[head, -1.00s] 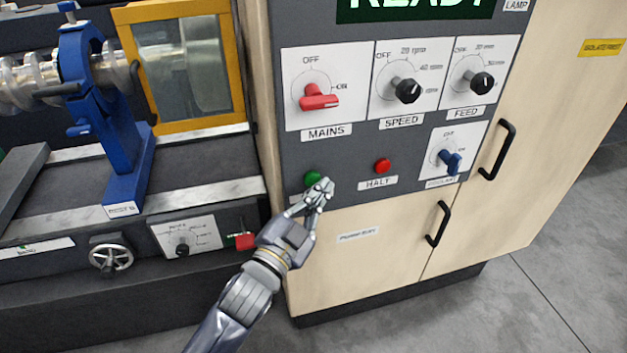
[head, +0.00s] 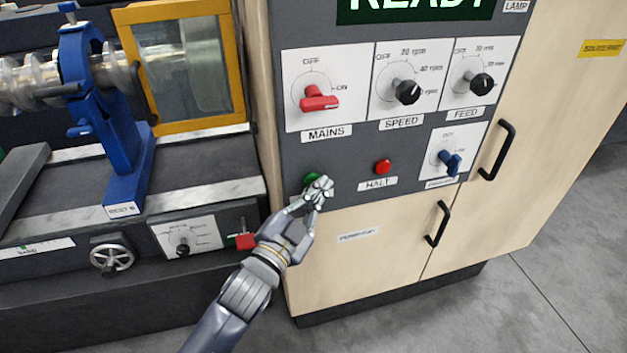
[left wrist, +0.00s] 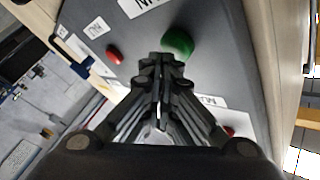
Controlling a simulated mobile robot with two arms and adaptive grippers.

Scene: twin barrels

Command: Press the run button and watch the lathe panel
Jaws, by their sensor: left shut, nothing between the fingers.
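The green run button (head: 312,178) sits low on the left of the grey lathe panel (head: 352,150). My left gripper (head: 322,186) is shut and empty, just in front of the panel at the button's lower right, and covers part of it. In the left wrist view the green button (left wrist: 177,42) is just beyond the shut fingertips (left wrist: 165,62); I cannot tell whether they touch. The display (head: 415,8) at the top reads READY. The red HALT button (head: 382,167) is to the right. My right gripper is not in view.
Above are the red MAINS switch (head: 320,98), the SPEED knob (head: 407,92) and the FEED knob (head: 481,84). The blue switch (head: 451,162) and black door handles (head: 497,150) are to the right. The lathe (head: 110,130) stands at left.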

